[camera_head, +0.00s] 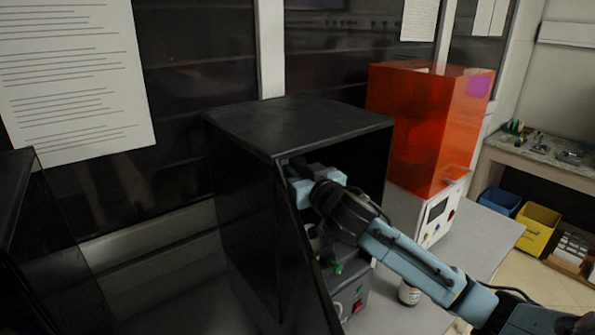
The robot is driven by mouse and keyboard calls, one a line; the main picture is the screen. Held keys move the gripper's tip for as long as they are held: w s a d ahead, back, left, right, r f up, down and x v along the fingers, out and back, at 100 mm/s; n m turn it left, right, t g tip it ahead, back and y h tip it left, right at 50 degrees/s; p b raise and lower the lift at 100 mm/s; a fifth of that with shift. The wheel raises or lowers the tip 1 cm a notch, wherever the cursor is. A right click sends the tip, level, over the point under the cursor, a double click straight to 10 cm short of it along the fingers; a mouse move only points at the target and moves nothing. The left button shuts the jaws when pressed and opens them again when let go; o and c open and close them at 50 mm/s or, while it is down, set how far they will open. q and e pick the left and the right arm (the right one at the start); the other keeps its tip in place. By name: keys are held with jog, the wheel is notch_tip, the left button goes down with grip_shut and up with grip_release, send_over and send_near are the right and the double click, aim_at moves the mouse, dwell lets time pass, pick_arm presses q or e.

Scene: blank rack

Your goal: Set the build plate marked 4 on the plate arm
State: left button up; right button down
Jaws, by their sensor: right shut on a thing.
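My right arm reaches in from the lower right, and its gripper (312,182) is inside the open front of a black box-shaped machine housing (245,190). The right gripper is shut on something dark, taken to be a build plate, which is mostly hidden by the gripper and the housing. No number 4 can be read on it. The plate arm cannot be made out clearly in the dark interior, so I cannot tell whether the plate touches it. My left gripper is not in view.
The housing's side wall and top (300,122) closely surround my gripper. A printer with an orange cover (415,125) stands right of it. A small bottle (409,293) stands on the grey bench (475,245) below my forearm. Blue (499,200) and yellow (537,228) bins are at far right.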

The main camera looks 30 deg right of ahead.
dwell(0.3)
jog(key=shift+f+b, duration=0.4)
jog(key=shift+f, duration=0.1)
jog(key=c, duration=1.3)
grip_release()
jog(key=shift+o, duration=0.5)
jog(key=shift+f, duration=0.15)
jog(key=s+a+b, duration=0.1)
jog(key=s, duration=1.2)
jog(key=shift+s, duration=0.2)
